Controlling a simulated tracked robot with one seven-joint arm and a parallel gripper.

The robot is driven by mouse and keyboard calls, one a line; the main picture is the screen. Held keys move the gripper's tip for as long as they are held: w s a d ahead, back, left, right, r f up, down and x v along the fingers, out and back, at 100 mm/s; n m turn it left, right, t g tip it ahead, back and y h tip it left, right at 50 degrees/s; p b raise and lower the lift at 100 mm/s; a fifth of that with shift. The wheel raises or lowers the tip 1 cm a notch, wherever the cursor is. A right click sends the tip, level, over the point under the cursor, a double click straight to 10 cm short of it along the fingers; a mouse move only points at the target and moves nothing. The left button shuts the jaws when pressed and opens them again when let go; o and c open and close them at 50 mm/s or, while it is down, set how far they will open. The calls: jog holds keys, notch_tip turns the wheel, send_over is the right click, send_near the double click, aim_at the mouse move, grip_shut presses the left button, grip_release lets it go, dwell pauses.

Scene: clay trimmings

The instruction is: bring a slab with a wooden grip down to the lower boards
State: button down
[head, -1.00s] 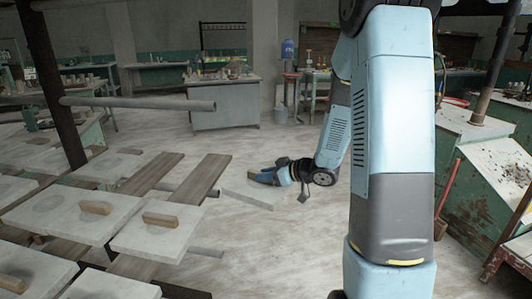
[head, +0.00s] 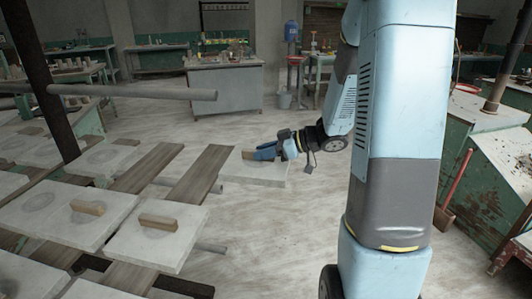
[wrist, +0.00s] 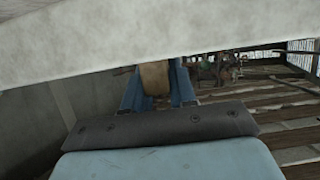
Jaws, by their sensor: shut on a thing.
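My gripper (head: 266,151) is shut on the wooden grip (head: 249,155) of a pale grey slab (head: 262,176). The slab looks roughly level, beside the far right end of a brown board (head: 198,178). Its left edge meets or overlaps that board in the picture; I cannot tell whether they touch. In the wrist view the slab (wrist: 150,40) crosses the top, and the grip (wrist: 155,78) sits between the blue fingers of my gripper (wrist: 158,88). Another brown board (head: 147,168) lies to the left.
Several similar slabs with wooden grips, such as one slab (head: 160,245) at the front, lie on the boards at left. A grey pipe (head: 135,92) juts out above them. A dark post (head: 38,90) stands at left. Open floor (head: 290,235) lies right of the boards.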

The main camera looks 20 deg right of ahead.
jog(key=shift+w+a+f, duration=0.35)
jog(key=shift+w+a, duration=1.25)
jog(key=shift+a, duration=1.2)
jog(key=shift+w+a+f, duration=0.35)
jog(key=shift+w+a, duration=1.2)
jog(key=shift+a, duration=1.3)
jog(key=shift+w+a+f, duration=0.35)
jog(key=shift+w+a, duration=1.25)
jog(key=shift+a, duration=1.2)
jog(key=shift+a+f, duration=0.15)
jog(key=shift+f, duration=1.75)
jog(key=shift+f, duration=0.35)
jog(key=c, duration=0.8)
grip_release()
jog(key=shift+c, duration=0.2)
